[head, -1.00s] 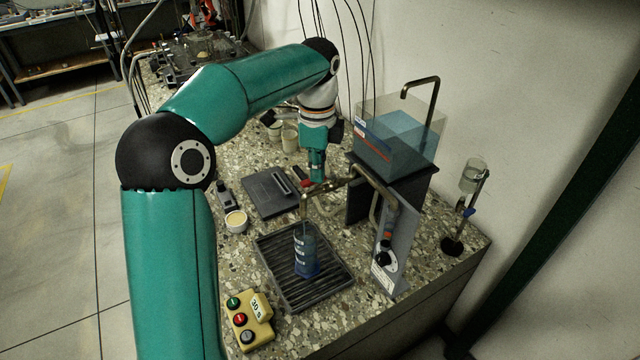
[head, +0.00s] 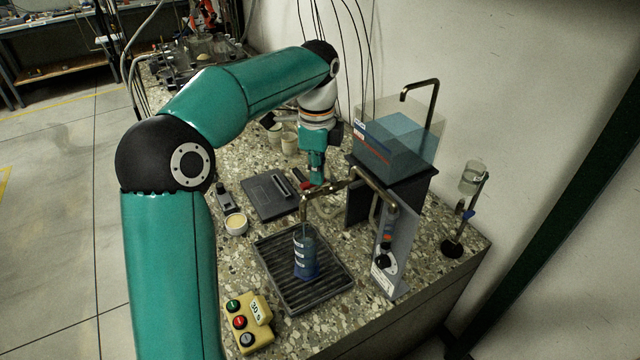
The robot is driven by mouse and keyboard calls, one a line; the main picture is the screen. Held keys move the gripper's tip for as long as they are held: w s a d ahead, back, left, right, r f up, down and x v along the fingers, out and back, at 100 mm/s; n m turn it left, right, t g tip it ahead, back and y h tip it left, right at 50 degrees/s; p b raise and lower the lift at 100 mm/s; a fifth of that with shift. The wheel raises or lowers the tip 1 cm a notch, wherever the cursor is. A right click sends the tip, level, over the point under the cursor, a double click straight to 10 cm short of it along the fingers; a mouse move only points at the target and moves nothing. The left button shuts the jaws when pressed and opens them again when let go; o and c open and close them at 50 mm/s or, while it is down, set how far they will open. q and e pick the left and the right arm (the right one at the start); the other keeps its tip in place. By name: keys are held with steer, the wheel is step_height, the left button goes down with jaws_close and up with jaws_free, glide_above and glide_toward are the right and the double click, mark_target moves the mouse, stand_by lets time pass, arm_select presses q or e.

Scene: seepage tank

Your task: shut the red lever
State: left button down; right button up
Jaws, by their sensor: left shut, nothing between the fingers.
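The red lever (head: 305,187) is a small red piece on the brass pipework, just left of my fingertips. Its exact angle is too small to make out. My left gripper (head: 317,182) points down at the pipe fitting, shut and empty, right beside the lever; I cannot tell if they touch. The brass pipe (head: 345,181) runs from the tank stand to a downward spout (head: 303,208). A blue-tinted measuring cylinder (head: 305,258) stands upright under the spout on a black ribbed tray (head: 276,267). My right gripper is not in view.
A clear tank of blue water (head: 395,145) stands on a dark stand at right. A small glass stand (head: 453,246) is near the right edge.

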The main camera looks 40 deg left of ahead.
arm_select(q)
steer(key=shift+w, duration=0.1)
stand_by(0.3)
steer(key=shift+a+f+b, duration=0.1)
steer(key=shift+f+b, duration=0.9)
steer(key=shift+f, duration=1.05)
steer(key=shift+w+a+p, duration=0.25)
steer(key=shift+a+p, duration=0.6)
steer(key=shift+a, duration=0.35)
